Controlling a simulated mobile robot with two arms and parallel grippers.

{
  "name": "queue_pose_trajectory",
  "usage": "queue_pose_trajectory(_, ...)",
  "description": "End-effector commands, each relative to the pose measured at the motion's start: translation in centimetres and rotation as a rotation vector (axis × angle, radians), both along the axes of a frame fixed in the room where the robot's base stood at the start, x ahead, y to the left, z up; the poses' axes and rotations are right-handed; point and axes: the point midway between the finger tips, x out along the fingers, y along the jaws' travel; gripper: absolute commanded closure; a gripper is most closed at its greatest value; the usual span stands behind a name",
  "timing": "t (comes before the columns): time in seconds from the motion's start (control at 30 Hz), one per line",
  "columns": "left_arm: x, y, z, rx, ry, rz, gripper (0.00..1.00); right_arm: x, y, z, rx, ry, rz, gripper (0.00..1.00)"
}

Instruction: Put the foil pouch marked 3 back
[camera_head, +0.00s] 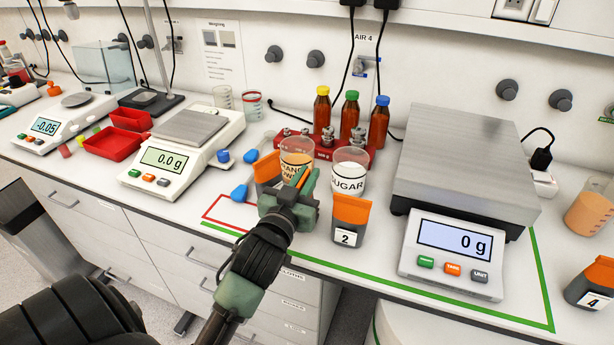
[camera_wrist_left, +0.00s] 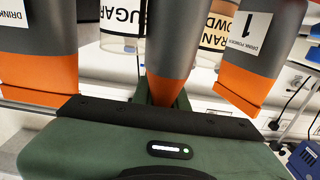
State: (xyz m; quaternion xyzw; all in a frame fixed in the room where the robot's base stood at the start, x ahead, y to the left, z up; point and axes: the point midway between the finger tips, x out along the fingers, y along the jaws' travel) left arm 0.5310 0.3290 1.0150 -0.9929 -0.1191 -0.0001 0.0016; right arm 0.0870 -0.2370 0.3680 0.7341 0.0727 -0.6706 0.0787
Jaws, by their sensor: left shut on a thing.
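My left gripper (camera_head: 294,190) is shut on a grey foil pouch with an orange end (camera_wrist_left: 175,45), between the pouches marked 1 and 2. The held pouch's number is hidden, and I cannot tell whether it touches the counter. The pouch marked 1 (camera_head: 267,170) stands just left of the gripper, partly hidden; its label shows in the wrist view (camera_wrist_left: 250,30). The pouch marked 2 (camera_head: 350,212) stands upright to the right. The pouch marked 4 (camera_head: 594,285) is at the far right. My right gripper is not in view.
Behind the gripper stand the orange powder beaker (camera_head: 297,155) and the sugar beaker (camera_head: 350,177). A large scale (camera_head: 452,248) reads 0 g at right.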

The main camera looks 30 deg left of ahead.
Motion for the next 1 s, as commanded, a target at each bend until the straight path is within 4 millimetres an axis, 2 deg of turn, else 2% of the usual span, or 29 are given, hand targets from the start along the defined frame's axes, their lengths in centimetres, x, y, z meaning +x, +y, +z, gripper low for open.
queue_pose_trajectory(0.03, 0.0, 0.0, -0.1, 0.0, 0.001, 0.0, 0.78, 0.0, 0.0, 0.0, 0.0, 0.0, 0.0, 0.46)
queue_pose_trajectory(0.1, 0.0, 0.0, -0.1, 0.0, 0.001, 0.0, 0.64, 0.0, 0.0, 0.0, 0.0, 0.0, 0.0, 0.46)
queue_pose_trajectory(0.47, 0.0, 0.0, 0.4, 0.001, -0.001, 0.0, 0.64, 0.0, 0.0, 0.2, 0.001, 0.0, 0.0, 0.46)
queue_pose_trajectory(0.67, -2.9, -0.7, 0.0, -0.003, 0.002, 0.0, 0.64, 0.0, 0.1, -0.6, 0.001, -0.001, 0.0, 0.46)
queue_pose_trajectory(0.93, -8.7, -2.1, -0.1, -0.003, 0.003, 0.002, 0.64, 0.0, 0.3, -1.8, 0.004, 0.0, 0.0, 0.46)
queue_pose_trajectory(0.97, -9.3, -2.2, 0.0, -0.002, 0.004, 0.002, 0.64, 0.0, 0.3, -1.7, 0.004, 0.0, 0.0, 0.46)
queue_pose_trajectory(1.0, -9.6, -2.3, 0.5, -0.004, 0.006, 0.002, 0.64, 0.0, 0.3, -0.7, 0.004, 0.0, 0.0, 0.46)
